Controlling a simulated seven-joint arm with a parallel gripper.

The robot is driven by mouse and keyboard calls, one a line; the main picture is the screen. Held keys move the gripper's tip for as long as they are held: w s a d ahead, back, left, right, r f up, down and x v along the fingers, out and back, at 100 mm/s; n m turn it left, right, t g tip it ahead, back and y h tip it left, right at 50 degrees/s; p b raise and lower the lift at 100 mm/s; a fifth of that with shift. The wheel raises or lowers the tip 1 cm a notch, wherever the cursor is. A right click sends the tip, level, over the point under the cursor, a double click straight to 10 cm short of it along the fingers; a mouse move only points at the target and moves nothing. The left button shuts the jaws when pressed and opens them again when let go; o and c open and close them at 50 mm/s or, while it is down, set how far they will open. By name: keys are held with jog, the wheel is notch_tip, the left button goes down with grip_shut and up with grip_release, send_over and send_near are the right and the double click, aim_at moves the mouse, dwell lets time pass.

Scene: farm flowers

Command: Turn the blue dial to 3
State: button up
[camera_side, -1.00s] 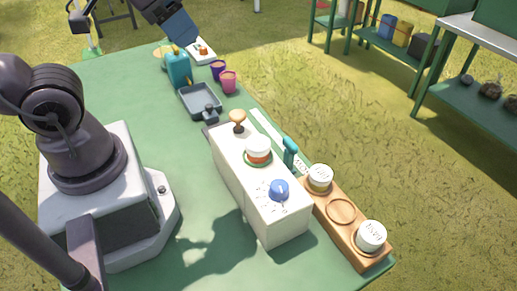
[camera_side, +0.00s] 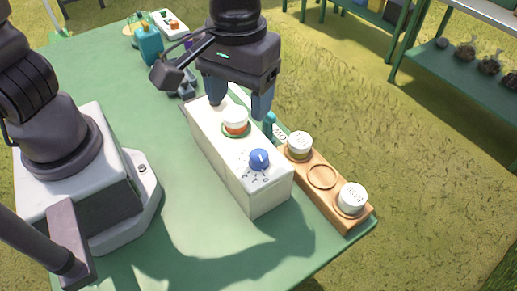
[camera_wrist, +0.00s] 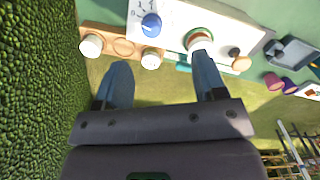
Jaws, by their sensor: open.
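The blue dial (camera_side: 259,159) sits on the near end of the top of a white box (camera_side: 213,147), with dark marks printed around it. It also shows in the wrist view (camera_wrist: 151,24) near the top edge. My gripper (camera_side: 238,100) is open and empty, its two blue fingers apart above the far part of the box. In the wrist view my gripper (camera_wrist: 160,72) has its fingers below and to either side of the dial, not touching it. The number the dial points to is too small to read.
A red and white button (camera_side: 235,122) in a green ring stands on the box behind the dial. A teal handle (camera_side: 269,125) stands beside it. A wooden rack (camera_side: 329,192) with two white-lidded jars lies to the right. The green table (camera_side: 150,215) is clear in front.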

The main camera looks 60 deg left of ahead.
aim_at(259, 154)
jog(key=w+f+n, duration=0.1)
jog(key=f+n, duration=0.1)
jog(key=f, duration=0.2)
jog(key=f+n, duration=0.3)
jog(key=f, duration=0.2)
jog(key=w+d+f+n, duration=0.1)
jog(key=f+n, duration=0.2)
jog(key=f, duration=0.1)
jog(key=shift+w+f, duration=0.2)
jog(key=shift+w, duration=0.1)
jog(key=c, duration=0.9)
